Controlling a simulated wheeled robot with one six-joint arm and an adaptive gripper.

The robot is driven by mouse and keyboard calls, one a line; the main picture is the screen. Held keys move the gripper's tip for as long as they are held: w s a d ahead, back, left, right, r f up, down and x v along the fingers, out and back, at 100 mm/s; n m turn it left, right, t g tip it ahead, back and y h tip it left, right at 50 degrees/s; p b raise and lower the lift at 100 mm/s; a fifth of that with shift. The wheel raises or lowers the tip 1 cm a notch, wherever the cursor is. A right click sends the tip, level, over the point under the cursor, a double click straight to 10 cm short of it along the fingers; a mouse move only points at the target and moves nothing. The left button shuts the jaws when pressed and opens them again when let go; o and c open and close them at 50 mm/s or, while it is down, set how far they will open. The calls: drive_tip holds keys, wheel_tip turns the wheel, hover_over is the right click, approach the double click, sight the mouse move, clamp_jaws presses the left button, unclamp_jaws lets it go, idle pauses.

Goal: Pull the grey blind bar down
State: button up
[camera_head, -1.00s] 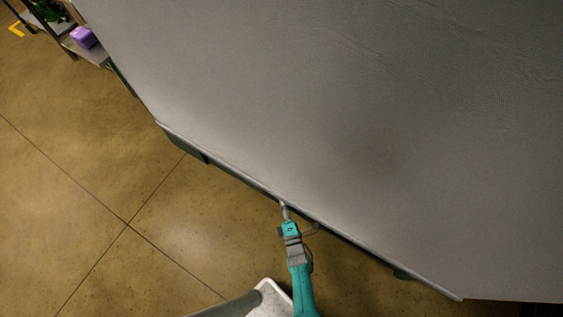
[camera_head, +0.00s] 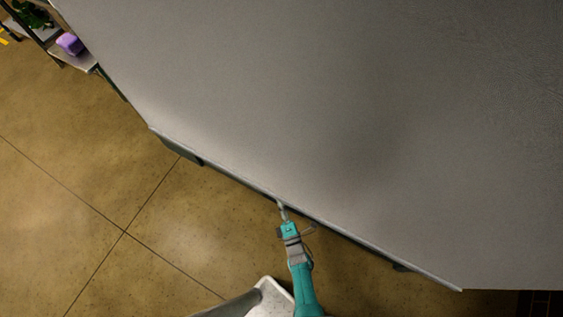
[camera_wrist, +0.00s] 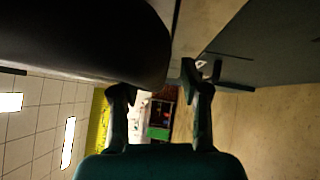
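The grey blind bar (camera_head: 238,177) runs slantwise along the lower edge of a wide grey blind (camera_head: 300,90) in the head view. My gripper (camera_head: 281,204) is at the bar, near its middle, and its tips meet or overlap the bar's edge there. In the wrist view my gripper (camera_wrist: 158,85) has its two fingers well apart. A large dark rounded shape (camera_wrist: 90,40), probably the blind and its bar close up, reaches between the fingertips. A narrow gap shows between it and the right finger. Contact at the left finger is hard to judge.
The wrist view shows ceiling lights (camera_wrist: 68,142) at left and a blurred coloured background between the fingers.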

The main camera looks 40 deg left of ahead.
drive_tip(key=shift+d, duration=0.1)
drive_tip(key=v, duration=1.2)
idle(0.4)
drive_tip(key=s+d+r+m+t+h, duration=0.3)
drive_tip(key=d+r+m+h, duration=0.25)
drive_tip(key=d+m, duration=0.35)
drive_tip(key=s+d+r+m+t+h, duration=0.35)
drive_tip(key=d+r+m, duration=0.35)
drive_tip(key=d, duration=0.5)
drive_tip(key=s+d+r+m+h, duration=0.2)
drive_tip(key=r+m, duration=0.3)
drive_tip(key=r, duration=0.4)
drive_tip(key=s+d+r+m+g+h, duration=0.1)
drive_tip(key=s+d+r+m+h, duration=0.2)
drive_tip(key=r, duration=0.6)
drive_tip(key=s+d+r+m+h, duration=0.2)
drive_tip(key=d+r+m, duration=0.1)
drive_tip(key=r+m, duration=0.4)
wheel_tip(320, 180, up, 2)
drive_tip(key=shift+s+d+r+g+h, duration=0.1)
drive_tip(key=shift+s+d+g+h, duration=0.15)
drive_tip(key=shift+g+h, duration=0.1)
